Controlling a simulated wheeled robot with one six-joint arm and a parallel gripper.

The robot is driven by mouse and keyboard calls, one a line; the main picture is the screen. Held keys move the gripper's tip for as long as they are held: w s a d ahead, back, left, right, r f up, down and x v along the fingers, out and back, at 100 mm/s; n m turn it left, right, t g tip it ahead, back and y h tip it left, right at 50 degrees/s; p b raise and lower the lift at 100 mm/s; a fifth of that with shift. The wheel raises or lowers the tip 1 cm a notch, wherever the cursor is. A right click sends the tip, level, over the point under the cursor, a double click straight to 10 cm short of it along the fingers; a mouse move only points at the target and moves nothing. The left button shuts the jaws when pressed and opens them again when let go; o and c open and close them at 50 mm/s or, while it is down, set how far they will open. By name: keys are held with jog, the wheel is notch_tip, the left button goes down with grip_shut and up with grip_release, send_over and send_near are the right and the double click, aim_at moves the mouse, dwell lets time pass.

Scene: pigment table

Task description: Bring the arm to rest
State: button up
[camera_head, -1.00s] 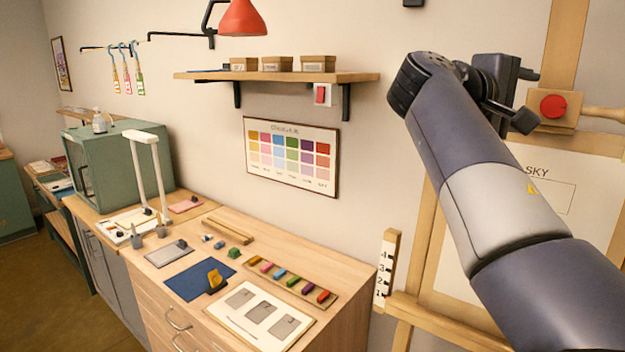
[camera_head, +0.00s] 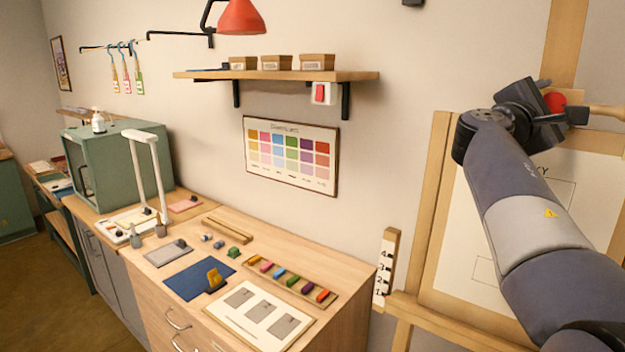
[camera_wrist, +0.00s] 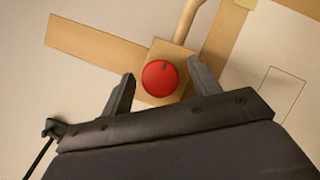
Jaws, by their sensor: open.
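My gripper (camera_wrist: 163,88) shows in the wrist view with its two dark fingers spread apart and nothing between them. Beyond the fingers is a red round knob (camera_wrist: 160,78) on a wooden block of the easel; I cannot tell the gap between them. In the head view my arm reaches up at the right, in front of the easel (camera_head: 438,190). There the wrist covers part of the red knob (camera_head: 555,101), and the fingers are hard to make out.
A wooden handle (camera_head: 606,112) sticks out beside the knob. A wall shelf (camera_head: 280,76) with boxes is left of the arm. Below it stands a wooden table (camera_head: 345,262) with colour blocks, a white board and a blue mat.

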jog(key=n+t, duration=0.1)
jog(key=n, duration=0.2)
jog(key=n+t, duration=0.2)
jog(key=n, duration=0.1)
jog(key=shift+s+d+n+t, duration=0.1)
jog(key=shift+s+n+t, duration=0.05)
jog(key=shift+n+t, duration=0.2)
jog(key=n+t+y, duration=0.1)
jog(key=n, duration=0.2)
jog(key=n+t+y+b, duration=0.1)
jog(key=n, duration=0.1)
jog(key=n+t+y, duration=0.1)
jog(key=n+t, duration=0.1)
jog(key=n, duration=0.1)
jog(key=shift+f+n+y, duration=0.1)
jog(key=shift+n+y, duration=0.25)
jog(key=shift+y, duration=0.05)
jog(key=shift+b+v, duration=0.7)
jog(key=shift+v, duration=0.55)
